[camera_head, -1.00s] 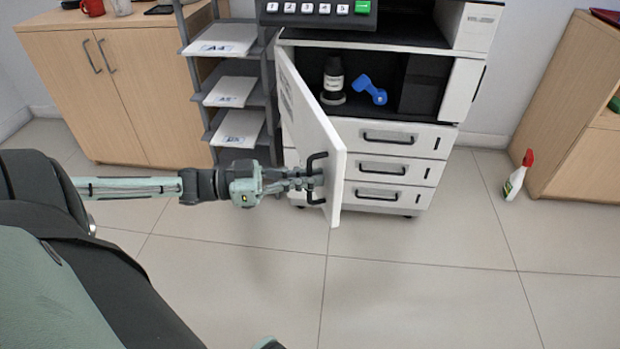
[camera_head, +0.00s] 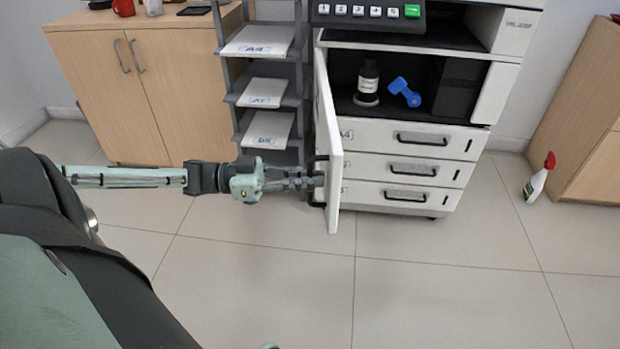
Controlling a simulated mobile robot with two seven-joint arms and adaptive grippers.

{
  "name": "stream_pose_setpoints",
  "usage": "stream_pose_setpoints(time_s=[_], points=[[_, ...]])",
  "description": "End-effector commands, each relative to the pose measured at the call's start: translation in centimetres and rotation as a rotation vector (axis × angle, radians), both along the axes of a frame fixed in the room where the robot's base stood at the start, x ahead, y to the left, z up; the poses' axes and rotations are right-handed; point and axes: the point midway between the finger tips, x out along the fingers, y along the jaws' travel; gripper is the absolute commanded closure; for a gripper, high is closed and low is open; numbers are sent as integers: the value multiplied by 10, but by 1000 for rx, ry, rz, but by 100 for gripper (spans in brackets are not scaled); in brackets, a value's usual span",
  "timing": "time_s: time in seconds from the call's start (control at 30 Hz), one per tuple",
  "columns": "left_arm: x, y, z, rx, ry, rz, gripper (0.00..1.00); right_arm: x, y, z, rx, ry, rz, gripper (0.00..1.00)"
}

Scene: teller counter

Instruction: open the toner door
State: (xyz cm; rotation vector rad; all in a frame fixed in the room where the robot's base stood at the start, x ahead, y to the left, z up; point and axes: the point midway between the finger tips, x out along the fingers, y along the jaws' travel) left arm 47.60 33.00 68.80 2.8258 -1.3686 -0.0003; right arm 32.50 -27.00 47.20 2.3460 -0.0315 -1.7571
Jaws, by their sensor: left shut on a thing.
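The toner door (camera_head: 334,165) of the white copier (camera_head: 502,92) stands swung open at its left side, seen nearly edge-on. Behind it the dark compartment (camera_head: 421,77) shows a black toner bottle (camera_head: 368,82) with a white label and a blue part (camera_head: 404,91). My left gripper (camera_head: 314,180) is shut on the black door handle (camera_head: 318,190) on the door's outer face. My right gripper is not in view.
A grey paper rack (camera_head: 228,88) with paper stacks stands close left of the door. A wooden cabinet (camera_head: 95,85) is further left. A spray bottle (camera_head: 538,180) stands on the floor at right, beside another wooden cabinet (camera_head: 585,125). The floor in front is clear.

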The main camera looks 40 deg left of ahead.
Motion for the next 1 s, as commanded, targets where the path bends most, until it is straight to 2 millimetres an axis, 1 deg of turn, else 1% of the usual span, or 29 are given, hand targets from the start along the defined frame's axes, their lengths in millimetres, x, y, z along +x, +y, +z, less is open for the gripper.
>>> stream_pose_setpoints(time_s=[0.4,0.43,0.5,0.83,1.0], points=[[-1,-1,-1,-1,3,-2,100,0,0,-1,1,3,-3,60],[-1,-1,-1,-1,3,-2,90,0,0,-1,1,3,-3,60],[-1,-1,-1,-1,3,-2,82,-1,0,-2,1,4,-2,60],[-1,1,-1,0,1,0,82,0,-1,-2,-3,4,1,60],[-11,13,-2,1,7,1,82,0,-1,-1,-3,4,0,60]])
